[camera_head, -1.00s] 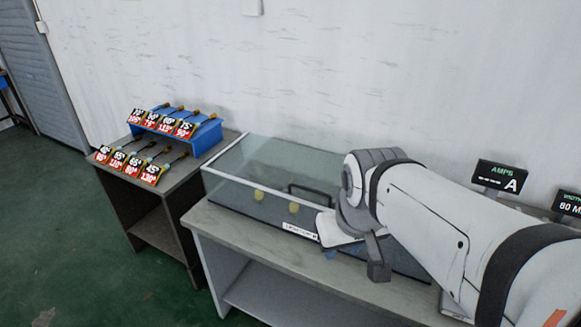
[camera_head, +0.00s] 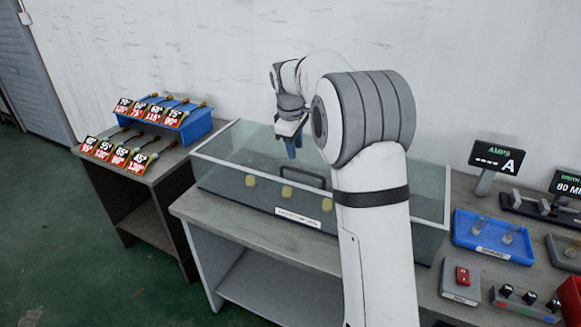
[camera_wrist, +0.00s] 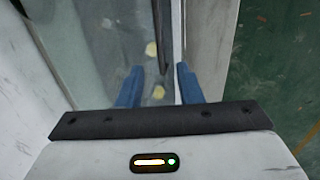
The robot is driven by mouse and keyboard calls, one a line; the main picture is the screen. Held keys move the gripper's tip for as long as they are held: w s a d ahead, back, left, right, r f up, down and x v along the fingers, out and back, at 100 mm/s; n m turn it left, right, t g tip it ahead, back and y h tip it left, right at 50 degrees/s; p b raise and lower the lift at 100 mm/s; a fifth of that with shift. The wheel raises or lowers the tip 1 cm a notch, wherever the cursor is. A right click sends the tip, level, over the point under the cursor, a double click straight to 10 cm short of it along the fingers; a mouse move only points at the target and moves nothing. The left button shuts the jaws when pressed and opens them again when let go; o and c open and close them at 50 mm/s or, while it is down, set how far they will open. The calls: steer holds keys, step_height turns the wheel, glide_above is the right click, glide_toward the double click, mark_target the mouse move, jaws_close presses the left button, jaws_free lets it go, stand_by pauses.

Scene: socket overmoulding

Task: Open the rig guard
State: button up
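The rig guard (camera_head: 232,170) is a clear glass box on the bench, with a black handle (camera_head: 303,174) along its front. It looks closed. Several yellow round pieces show through the glass. My gripper (camera_head: 291,146) is above the guard, pointing down, with blue fingers. In the wrist view the two fingers (camera_wrist: 159,72) are spread apart with nothing held between them. The dark handle (camera_wrist: 164,45) shows beyond the gap between the fingertips, apart from them. My arm hides the right part of the guard.
A side table at left holds a blue rack (camera_head: 190,124) with labelled tools. The white wall stands close behind.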

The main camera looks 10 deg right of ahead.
mark_target(297, 170)
steer(key=f, duration=0.2)
steer(key=w+f, duration=0.1)
steer(key=f, duration=0.2)
steer(key=d+f, duration=0.1)
steer(key=f, duration=0.1)
steer(key=shift+w+f+p, duration=0.15)
steer(key=shift+f+p, duration=0.15)
steer(key=shift+p, duration=0.05)
steer(key=shift+c, duration=0.2)
jaws_close()
